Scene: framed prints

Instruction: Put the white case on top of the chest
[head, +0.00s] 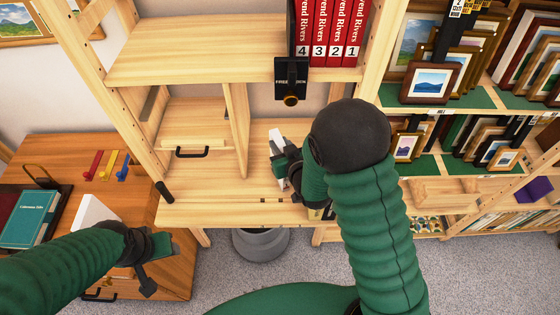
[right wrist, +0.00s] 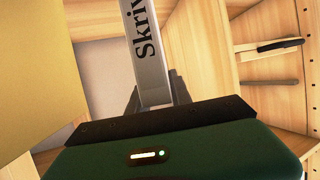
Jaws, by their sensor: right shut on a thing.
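A narrow white case (head: 277,143) stands up from my right gripper (head: 284,168), inside the right bay of the wooden desk-shelf. In the right wrist view, the case (right wrist: 150,50) is pale grey with dark lettering that starts "Skriv". My right gripper is shut on its lower end, and my forearm hides part of it. The wooden chest (head: 165,225) is at the left. Another white block-like thing (head: 94,213) shows at the chest, partly hidden by my left arm. My left gripper (head: 155,262) looks open and empty, in front of the chest.
The chest top also holds a teal book (head: 30,217) and red, yellow and blue items (head: 92,165). A grey bin (head: 261,244) stands below. Framed prints fill the right racks.

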